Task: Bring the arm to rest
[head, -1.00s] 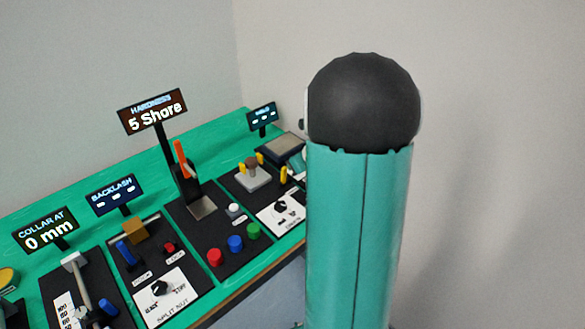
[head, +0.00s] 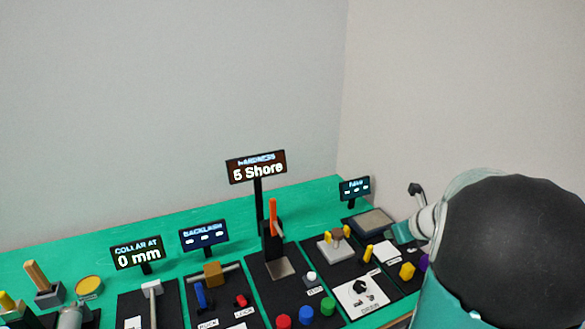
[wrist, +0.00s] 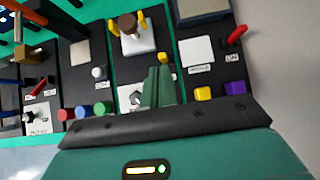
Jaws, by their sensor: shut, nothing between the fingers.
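My gripper (wrist: 157,86) shows in the wrist view as two green fingers pressed together, empty. It hangs above the right part of the bench, over a black panel with a white plate and a dark knob. I cannot tell its exact height. In the head view my arm fills the lower right, with a large black rounded joint. A pale link reaches left from behind it, and the green gripper end (head: 402,233) shows near the bench's right end, partly hidden.
The green bench (head: 60,270) carries several black panels with knobs, buttons and levers. A tall "5 Shore" display (head: 256,168) and an orange lever (head: 273,212) stand up mid-bench. A grey pad (head: 370,222) lies at the right.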

